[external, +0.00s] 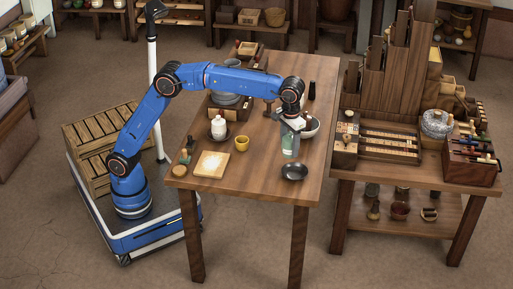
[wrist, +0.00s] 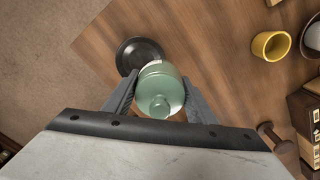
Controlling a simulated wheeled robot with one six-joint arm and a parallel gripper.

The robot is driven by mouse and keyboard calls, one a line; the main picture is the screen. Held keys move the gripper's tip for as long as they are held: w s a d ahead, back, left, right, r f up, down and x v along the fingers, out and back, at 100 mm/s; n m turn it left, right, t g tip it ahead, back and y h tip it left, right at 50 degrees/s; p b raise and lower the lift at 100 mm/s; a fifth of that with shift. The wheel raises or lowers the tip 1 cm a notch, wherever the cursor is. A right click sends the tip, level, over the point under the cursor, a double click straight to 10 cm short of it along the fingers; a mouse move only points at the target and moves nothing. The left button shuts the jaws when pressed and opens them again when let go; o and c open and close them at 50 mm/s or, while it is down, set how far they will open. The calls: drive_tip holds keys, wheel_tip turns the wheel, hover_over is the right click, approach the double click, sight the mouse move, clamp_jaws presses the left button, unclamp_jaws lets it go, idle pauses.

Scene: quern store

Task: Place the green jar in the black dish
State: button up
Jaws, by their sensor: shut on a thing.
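The green jar (external: 289,149) is upright between the fingers of my gripper (external: 289,132), near the front right part of the table. In the wrist view the jar (wrist: 160,90) sits between the two grey fingers of my gripper (wrist: 159,98), which are shut on it. The black dish (external: 294,172) lies on the table just in front of the jar in the external view. In the wrist view the dish (wrist: 139,54) shows beyond the jar, which hides part of it. I cannot tell whether the jar touches the table.
A yellow cup (external: 242,144) and a pale square board (external: 211,164) are to the left. The table (external: 262,185) is bare left of the dish.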

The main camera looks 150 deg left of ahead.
sight(290, 132)
drive_tip(key=shift+f, duration=1.9)
drive_tip(key=shift+f, duration=0.6)
drive_tip(key=o, duration=1.3)
drive_tip(key=shift+o, duration=0.2)
wheel_tip(290, 132, up, 13)
drive_tip(key=shift+f, duration=0.1)
drive_tip(key=shift+r, duration=0.2)
